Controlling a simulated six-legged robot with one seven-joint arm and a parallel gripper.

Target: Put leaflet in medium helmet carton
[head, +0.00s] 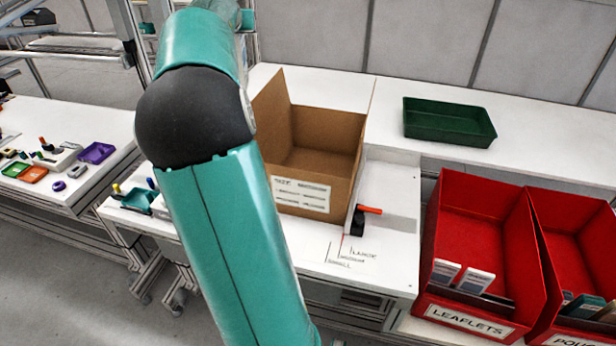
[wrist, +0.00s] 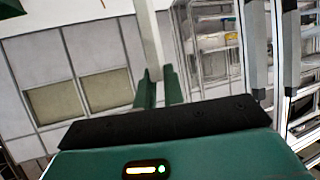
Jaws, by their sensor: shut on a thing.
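An open brown cardboard carton (head: 338,123) stands on the white bench in the head view, flaps up, with a white printed label on its front. The visible part of its inside looks empty; my arm covers its left side. My gripper (wrist: 158,88) shows only in the wrist view, its two green fingers shut on a thin pale strip (wrist: 150,42). This looks like a leaflet seen nearly edge-on, but its face is hidden. The gripper's place relative to the carton cannot be told. More leaflets (head: 475,281) stand in the red bin marked LEAFLETS (head: 465,215).
Another red bin (head: 575,235) stands right of the leaflet bin. A green tray (head: 450,123) lies on the back bench. An orange-and-black tool (head: 368,210) sits beside the carton's right side. Size lines (head: 347,255) mark the bench front. Small coloured parts lie on the left bench (head: 60,165).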

